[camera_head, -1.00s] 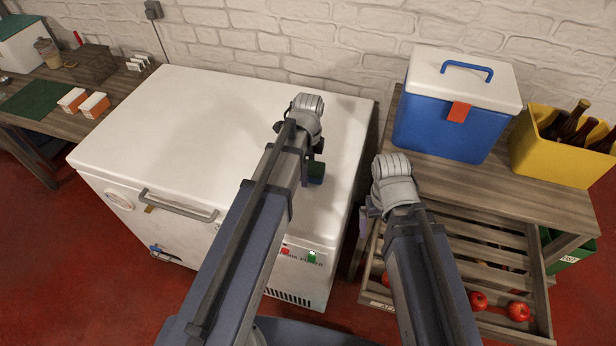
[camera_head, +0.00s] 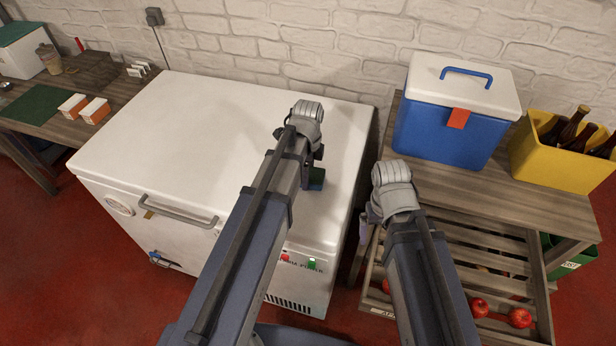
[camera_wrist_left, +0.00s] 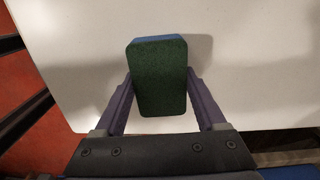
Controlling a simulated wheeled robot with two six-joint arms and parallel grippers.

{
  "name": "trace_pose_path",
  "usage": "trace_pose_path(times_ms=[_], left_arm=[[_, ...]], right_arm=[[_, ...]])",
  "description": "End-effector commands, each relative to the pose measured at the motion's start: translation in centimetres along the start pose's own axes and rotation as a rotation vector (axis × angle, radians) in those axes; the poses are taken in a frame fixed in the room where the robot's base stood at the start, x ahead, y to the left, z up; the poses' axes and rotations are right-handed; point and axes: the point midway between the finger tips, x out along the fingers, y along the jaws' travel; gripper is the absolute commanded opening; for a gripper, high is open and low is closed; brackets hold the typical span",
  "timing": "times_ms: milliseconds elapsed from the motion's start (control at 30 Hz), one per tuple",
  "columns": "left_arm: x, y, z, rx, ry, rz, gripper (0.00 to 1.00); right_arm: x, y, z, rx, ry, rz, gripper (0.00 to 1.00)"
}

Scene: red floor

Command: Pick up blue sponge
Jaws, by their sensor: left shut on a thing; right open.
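The blue sponge (camera_wrist_left: 160,78) shows a dark green face and a blue edge at the top in the left wrist view. My left gripper (camera_wrist_left: 160,92) is shut on it, with a purple finger on each side. In the head view the sponge (camera_head: 317,180) is a small dark patch beside my left wrist, over the right part of the white freezer lid; the arm hides much of it. I cannot tell whether it touches the lid. My right gripper (camera_head: 368,222) is open, mostly hidden by its own arm, between the freezer and the slatted crate.
The white chest freezer (camera_head: 215,120) has a broad clear lid. A wooden table (camera_head: 480,190) at right holds a blue cooler (camera_head: 450,125) and a yellow bottle crate (camera_head: 560,155). A slatted crate (camera_head: 495,250) with apples is below. A left table (camera_head: 50,120) holds boxes.

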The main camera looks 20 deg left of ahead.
Motion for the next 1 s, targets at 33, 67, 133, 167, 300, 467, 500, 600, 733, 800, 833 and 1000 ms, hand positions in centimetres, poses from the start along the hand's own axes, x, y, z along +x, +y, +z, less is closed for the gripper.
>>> trace_pose_path(times_ms=[33,67,133,167,300,467,500,600,733,800,833,1000], left_arm=[[0.0,0.0,0.0,0.0,0.0,0.0,0.22],[0.0,0.0,0.0,0.0,0.0,0.0,0.22],[0.0,0.0,0.0,0.0,0.0,0.0,0.22],[0.0,0.0,0.0,0.0,0.0,0.0,0.22],[-0.5,0.0,0.0,0.0,0.0,0.0,0.22],[-1.7,0.0,0.0,0.0,0.0,0.0,0.22],[-2.2,0.0,0.0,0.0,0.0,0.0,0.22],[-3.5,0.0,0.0,0.0,0.0,0.0,0.22],[-5.6,0.0,0.0,0.0,0.0,0.0,0.22],[-6.8,0.0,0.0,0.0,0.0,0.0,0.22],[-7.2,0.0,0.0,0.0,0.0,0.0,0.22],[-9.4,0.0,0.0,0.0,0.0,0.0,0.22]], right_arm=[[0.0,0.0,0.0,0.0,0.0,0.0,1.0],[0.0,0.0,0.0,0.0,0.0,0.0,1.0],[0.0,0.0,0.0,0.0,0.0,0.0,1.0],[0.0,0.0,0.0,0.0,0.0,0.0,1.0],[-0.5,0.0,0.0,0.0,0.0,0.0,1.0],[-1.7,0.2,0.1,0.0,0.0,0.0,1.0],[-2.2,0.2,0.1,0.0,0.0,0.0,1.0],[-3.5,0.3,0.2,0.0,0.0,0.0,1.0],[-5.6,0.5,0.3,0.0,0.0,0.0,1.0],[-6.7,0.6,0.4,0.0,0.0,0.0,1.0],[-7.2,0.7,0.4,0.0,0.0,0.0,1.0],[-9.4,0.9,0.6,0.0,0.0,0.0,1.0]])
